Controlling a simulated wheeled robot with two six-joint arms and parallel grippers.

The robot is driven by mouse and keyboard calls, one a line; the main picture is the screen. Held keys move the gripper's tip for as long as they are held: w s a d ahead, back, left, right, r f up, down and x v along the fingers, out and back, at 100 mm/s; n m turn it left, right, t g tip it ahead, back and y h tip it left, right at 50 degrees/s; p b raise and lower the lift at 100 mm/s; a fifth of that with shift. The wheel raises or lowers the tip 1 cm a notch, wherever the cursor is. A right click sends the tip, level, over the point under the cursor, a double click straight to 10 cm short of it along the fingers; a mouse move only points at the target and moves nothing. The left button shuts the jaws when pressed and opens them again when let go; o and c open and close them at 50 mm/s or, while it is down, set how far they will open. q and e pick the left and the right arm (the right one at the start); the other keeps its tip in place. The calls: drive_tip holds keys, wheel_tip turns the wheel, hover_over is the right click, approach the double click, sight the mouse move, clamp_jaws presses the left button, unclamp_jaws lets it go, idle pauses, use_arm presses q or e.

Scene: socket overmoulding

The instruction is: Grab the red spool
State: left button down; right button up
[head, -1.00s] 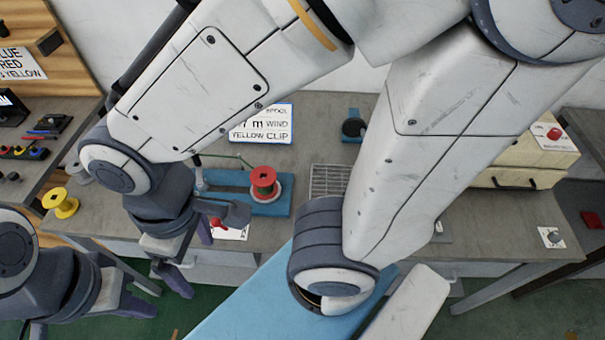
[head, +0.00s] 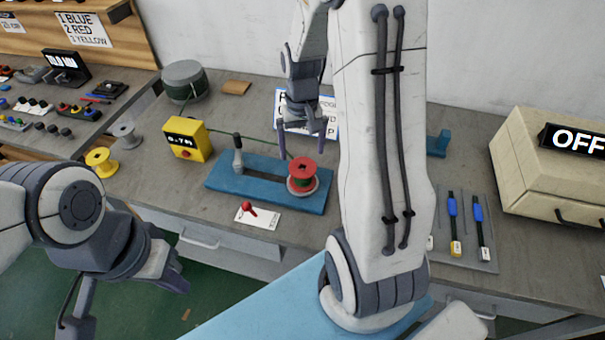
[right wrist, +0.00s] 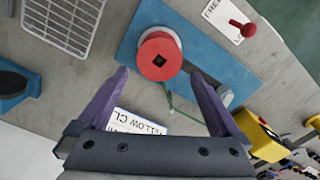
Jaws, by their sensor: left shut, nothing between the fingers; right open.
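The red spool (head: 302,172) stands upright on a blue winding base (head: 225,182) on the workbench, with green wire on it. In the right wrist view the spool (right wrist: 159,57) is seen from above, with a square hole in its top. My right gripper (head: 302,140) is open and empty, behind and above the spool in the head view. In the right wrist view its fingers (right wrist: 160,76) point toward the spool, one to each side, and the spool is just beyond the tips. My left gripper (head: 78,315) is low at the left, shut and empty, away from the bench top.
A green wire runs from a yellow meter box (head: 187,140) toward the spool. A yellow spool (head: 101,163) and a grey spool (head: 126,136) stand to the left. A red-knobbed lever (head: 250,208) is in front of the base. A beige box (head: 545,165) stands at the right.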

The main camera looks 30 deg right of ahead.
sight(303, 169)
wheel_tip(303, 169, down, 7)
drive_tip(key=shift+f+p, duration=0.15)
drive_tip(key=shift+p, duration=0.2)
drive_tip(key=c, duration=1)
